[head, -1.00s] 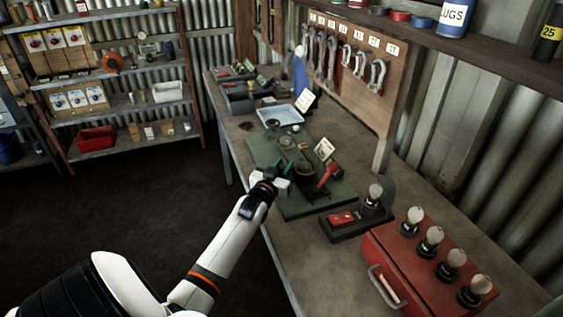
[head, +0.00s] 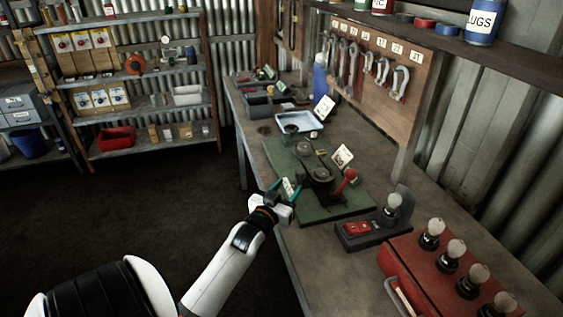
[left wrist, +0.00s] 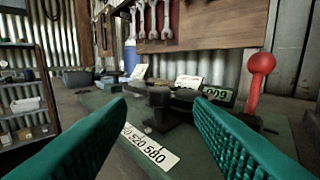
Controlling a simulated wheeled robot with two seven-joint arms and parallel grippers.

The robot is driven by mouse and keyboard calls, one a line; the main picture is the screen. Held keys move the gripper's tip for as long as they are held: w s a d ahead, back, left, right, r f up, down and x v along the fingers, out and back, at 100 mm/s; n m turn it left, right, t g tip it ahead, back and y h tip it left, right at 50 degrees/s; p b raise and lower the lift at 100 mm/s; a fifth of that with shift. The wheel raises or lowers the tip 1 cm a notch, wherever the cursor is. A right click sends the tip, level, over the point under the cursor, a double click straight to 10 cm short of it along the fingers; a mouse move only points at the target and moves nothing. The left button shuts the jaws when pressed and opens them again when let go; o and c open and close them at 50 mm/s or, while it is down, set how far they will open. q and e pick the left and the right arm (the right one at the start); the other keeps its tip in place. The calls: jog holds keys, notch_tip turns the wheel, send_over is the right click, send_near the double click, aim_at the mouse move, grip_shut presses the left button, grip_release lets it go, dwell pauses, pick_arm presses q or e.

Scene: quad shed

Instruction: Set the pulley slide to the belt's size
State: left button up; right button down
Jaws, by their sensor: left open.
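The pulley rig (head: 318,175) stands on a green board (head: 335,209) on the bench, with dark round pulleys and a lever with a red knob (head: 350,175). The red knob (left wrist: 261,64) stands upright at the right of the left wrist view. A white scale strip (left wrist: 150,147) reading "520 580" lies flat between my fingers in that view. A small card (head: 343,156) stands behind the rig; a plate (left wrist: 217,95) ending in "009" shows in the wrist view. My left gripper (head: 284,190) is open and empty at the board's near left edge, its teal fingers apart. My right gripper is out of view.
A blue tray (head: 299,124) and dark bins (head: 262,103) stand farther along the bench. A lamp tester (head: 372,228) and a red case with bulbs (head: 420,265) stand nearer at right. Wrenches and shackles hang on the wall board (head: 385,90). The floor (head: 130,215) at left is clear.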

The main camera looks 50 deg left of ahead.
pick_arm(q)
jog(key=shift+v, duration=1.7)
